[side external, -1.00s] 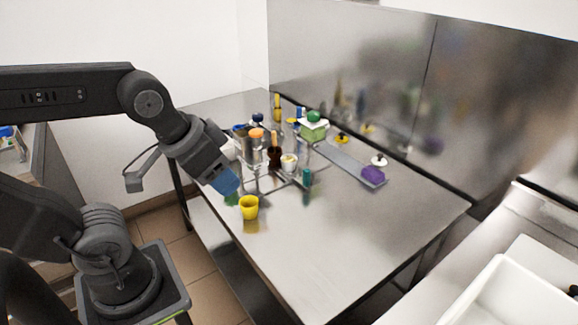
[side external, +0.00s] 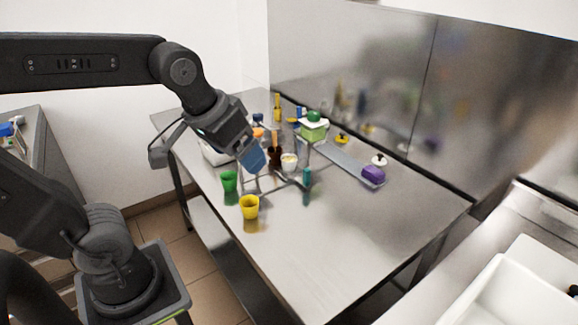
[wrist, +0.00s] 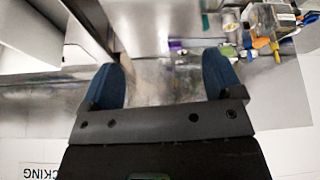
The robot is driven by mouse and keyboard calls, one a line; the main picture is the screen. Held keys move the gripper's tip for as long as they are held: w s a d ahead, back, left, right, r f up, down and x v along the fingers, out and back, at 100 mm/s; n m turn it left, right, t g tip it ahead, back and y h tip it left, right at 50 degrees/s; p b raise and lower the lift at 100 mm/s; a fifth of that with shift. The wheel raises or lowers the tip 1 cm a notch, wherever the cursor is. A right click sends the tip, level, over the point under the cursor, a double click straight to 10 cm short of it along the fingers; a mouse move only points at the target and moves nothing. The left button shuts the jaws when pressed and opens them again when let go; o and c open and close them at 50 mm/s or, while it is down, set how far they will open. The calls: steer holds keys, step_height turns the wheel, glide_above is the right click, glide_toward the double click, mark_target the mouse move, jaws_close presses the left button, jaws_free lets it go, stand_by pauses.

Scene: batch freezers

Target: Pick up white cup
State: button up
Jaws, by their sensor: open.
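The white cup (side external: 289,162) stands on the metal table among the clutter, with something brownish inside its rim. My gripper (side external: 255,165) is left of the cup and above the table, its blue fingertips pointing down and to the right. In the wrist view my gripper (wrist: 162,64) shows its two blue fingers wide apart with nothing held between them. I cannot pick out the white cup for sure in the wrist view.
A yellow cup (side external: 250,207) and a green cup (side external: 229,181) stand near the table's left edge. A brown bottle (side external: 274,156) and a teal tube (side external: 307,177) flank the white cup. A purple block (side external: 373,174) lies right. The table's front right is clear.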

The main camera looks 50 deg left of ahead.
steer(key=w+a+r+n+g, duration=0.1)
steer(key=w+a+n, duration=0.2)
steer(key=w, duration=0.4)
steer(key=w+a+n+g, duration=0.1)
steer(key=w+a+n, duration=0.25)
steer(key=w, duration=0.25)
steer(key=n+g+y, duration=0.1)
steer(key=n+g, duration=0.2)
steer(key=n, duration=0.7)
glide_above(289, 159)
steer(key=s+d, duration=0.2)
steer(key=d, duration=0.1)
steer(key=shift+m, duration=0.25)
steer(key=f, duration=2.3)
steer(key=shift+a+f, duration=0.2)
steer(key=shift+f, duration=0.2)
steer(key=shift+w+a+f, duration=0.1)
steer(key=shift+a+f, duration=0.05)
steer(key=shift+f, duration=0.8)
steer(key=shift+w+a+f, duration=0.15)
steer(key=shift+f, duration=0.8)
steer(key=shift+w+a+f, duration=0.1)
steer(key=shift+a+f, duration=0.05)
steer(key=shift+f, duration=0.8)
steer(key=shift+c, duration=0.3)
steer(key=c, duration=1)
